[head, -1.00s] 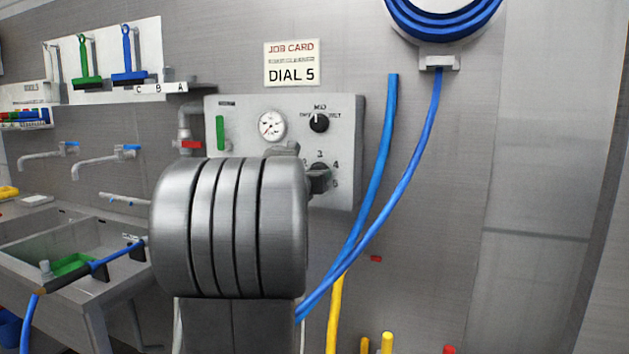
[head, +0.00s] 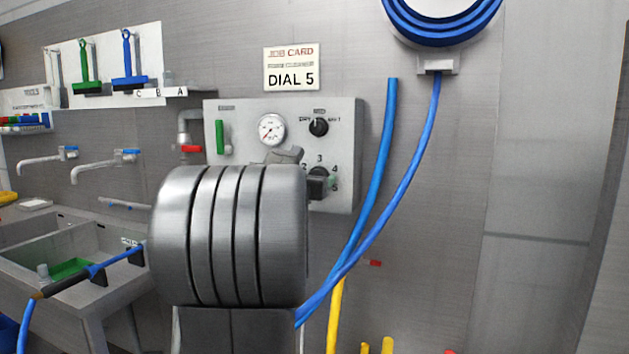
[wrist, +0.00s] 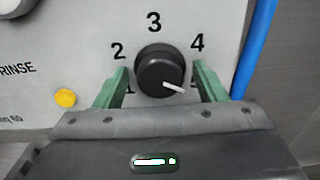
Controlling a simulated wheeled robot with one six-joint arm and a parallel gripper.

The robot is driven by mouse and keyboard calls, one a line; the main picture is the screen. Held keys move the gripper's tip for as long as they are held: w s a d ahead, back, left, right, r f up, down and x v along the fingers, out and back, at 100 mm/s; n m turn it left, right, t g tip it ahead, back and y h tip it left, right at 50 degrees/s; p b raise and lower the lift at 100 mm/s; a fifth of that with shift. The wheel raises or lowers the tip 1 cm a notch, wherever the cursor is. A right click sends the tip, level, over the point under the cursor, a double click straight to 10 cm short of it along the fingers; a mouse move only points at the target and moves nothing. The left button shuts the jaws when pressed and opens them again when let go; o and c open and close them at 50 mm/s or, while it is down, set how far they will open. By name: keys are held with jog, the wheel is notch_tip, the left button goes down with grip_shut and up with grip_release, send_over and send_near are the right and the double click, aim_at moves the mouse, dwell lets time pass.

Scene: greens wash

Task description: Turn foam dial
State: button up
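The foam dial is a round black knob (wrist: 158,72) with a white pointer line, on the grey panel (head: 345,110). In the wrist view the pointer aims to the lower right, below the 4, toward a mark mostly hidden behind the right finger. In the head view the dial (head: 319,171) is partly covered by my gripper (head: 318,186). In the wrist view the green fingers of my gripper (wrist: 161,68) are spread on either side of the knob, with a narrow gap at each side. The job card (head: 291,67) above reads DIAL 5.
A gauge (head: 271,130), a mode knob (head: 319,127) and a green handle (head: 220,136) are on the same panel. A yellow button (wrist: 65,98) sits left of the dial. A blue hose (head: 405,185) hangs close to the panel's right edge.

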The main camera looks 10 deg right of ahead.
jog(key=shift+s+a, duration=0.1)
jog(key=b+v, duration=0.1)
jog(key=v, duration=1.2)
jog(key=shift+s+a, duration=0.2)
jog(key=shift+s, duration=0.05)
jog(key=shift+w+d, duration=0.1)
jog(key=p+x, duration=0.1)
jog(key=x, duration=1.2)
jog(key=shift+w+d, duration=0.2)
jog(key=shift+w, duration=0.1)
